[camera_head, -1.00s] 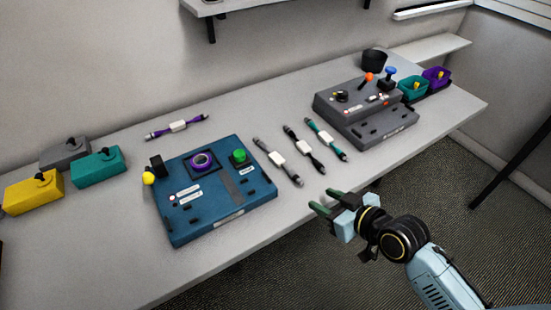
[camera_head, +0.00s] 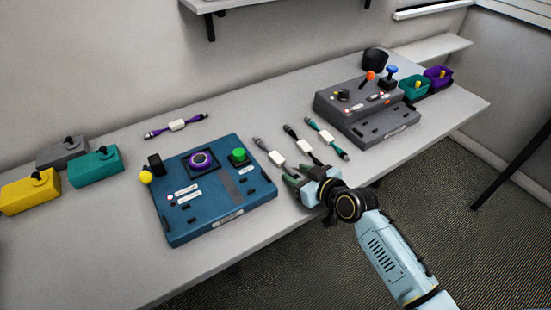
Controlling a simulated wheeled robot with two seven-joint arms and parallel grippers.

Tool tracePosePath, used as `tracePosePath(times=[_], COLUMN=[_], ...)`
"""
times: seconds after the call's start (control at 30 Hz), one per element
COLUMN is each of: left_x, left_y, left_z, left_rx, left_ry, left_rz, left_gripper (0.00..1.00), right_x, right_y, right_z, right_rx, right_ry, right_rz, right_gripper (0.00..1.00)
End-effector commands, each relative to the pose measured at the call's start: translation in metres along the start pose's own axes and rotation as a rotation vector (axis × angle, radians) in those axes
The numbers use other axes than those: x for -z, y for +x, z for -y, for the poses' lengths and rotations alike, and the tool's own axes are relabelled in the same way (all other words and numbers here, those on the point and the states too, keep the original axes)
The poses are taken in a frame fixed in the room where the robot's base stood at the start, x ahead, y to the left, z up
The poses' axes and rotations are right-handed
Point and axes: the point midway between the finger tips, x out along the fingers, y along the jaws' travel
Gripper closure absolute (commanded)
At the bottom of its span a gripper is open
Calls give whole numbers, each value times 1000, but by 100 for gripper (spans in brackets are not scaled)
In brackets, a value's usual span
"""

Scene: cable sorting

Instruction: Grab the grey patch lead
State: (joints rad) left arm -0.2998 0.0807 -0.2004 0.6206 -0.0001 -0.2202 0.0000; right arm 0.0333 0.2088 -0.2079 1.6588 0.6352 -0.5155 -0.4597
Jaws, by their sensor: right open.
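The grey patch lead (camera_head: 261,146) lies on the table just right of the blue console, with a white tag on it. My right gripper (camera_head: 289,174) is open at the near end of this lead, and its fingers hide that end. I cannot tell whether they touch it. A black lead (camera_head: 290,132) and a teal lead (camera_head: 327,135) lie to the right of the grey one, each with a white tag. A purple lead (camera_head: 159,132) lies farther back on the left. My left gripper is not in view.
The blue console (camera_head: 215,215) stands close left of my right gripper. A dark grey console (camera_head: 370,130) stands behind on the right. Yellow, grey and teal boxes (camera_head: 95,168) stand at the left.

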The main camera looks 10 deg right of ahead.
Motion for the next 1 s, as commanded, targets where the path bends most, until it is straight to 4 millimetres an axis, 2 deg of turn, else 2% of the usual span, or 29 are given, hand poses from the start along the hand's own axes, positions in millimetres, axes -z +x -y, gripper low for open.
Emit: tracePosePath(times=[0.13, 0.4, 0.7, 1.0], left_x=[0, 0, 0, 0], left_y=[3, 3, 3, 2], left_z=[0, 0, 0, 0], left_rx=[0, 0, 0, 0], left_ry=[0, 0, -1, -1], left_rz=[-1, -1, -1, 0], left_gripper=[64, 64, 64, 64], right_x=[-1, -1, -1, 1], right_y=[15, 16, 16, 16], right_z=[0, 0, 0, 0], right_rx=[0, 0, -1, -1], right_ry=[1, 0, 0, 0], right_rz=[1, 1, 1, 0], right_gripper=[57, 59, 98, 100])
